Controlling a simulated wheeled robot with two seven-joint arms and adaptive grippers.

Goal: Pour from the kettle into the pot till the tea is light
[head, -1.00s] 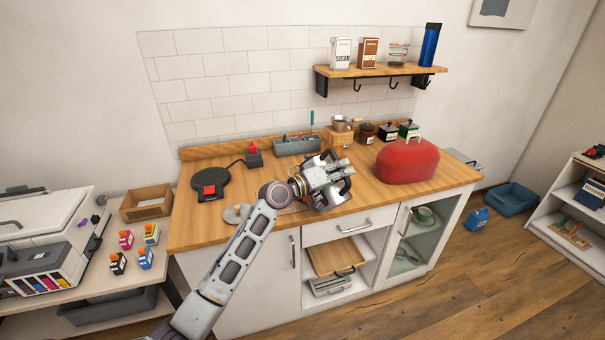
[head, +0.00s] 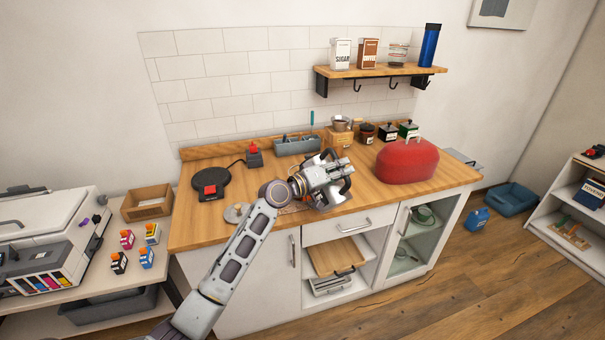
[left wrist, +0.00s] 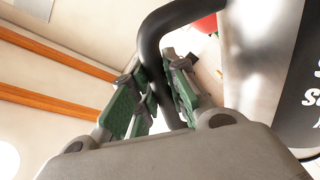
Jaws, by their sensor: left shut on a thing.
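My left gripper (head: 325,182) is over the front middle of the wooden counter. In the left wrist view its green-padded fingers (left wrist: 152,105) are shut on the black handle (left wrist: 150,40) of a steel kettle (left wrist: 258,70), which has white lettering on a dark panel. In the head view the gripper and wrist hide much of the kettle, so its tilt is hard to tell. I cannot make out the pot or any tea; the gripper may cover it. A grey round lid (head: 234,213) with a knob lies at the counter's front left. My right gripper is not in view.
A large red dome-shaped cover (head: 406,162) stands right of my gripper. A black round base (head: 211,179) with a red part is at the left. A grey caddy (head: 292,145) and several small containers line the back. Bare counter lies between the base and my gripper.

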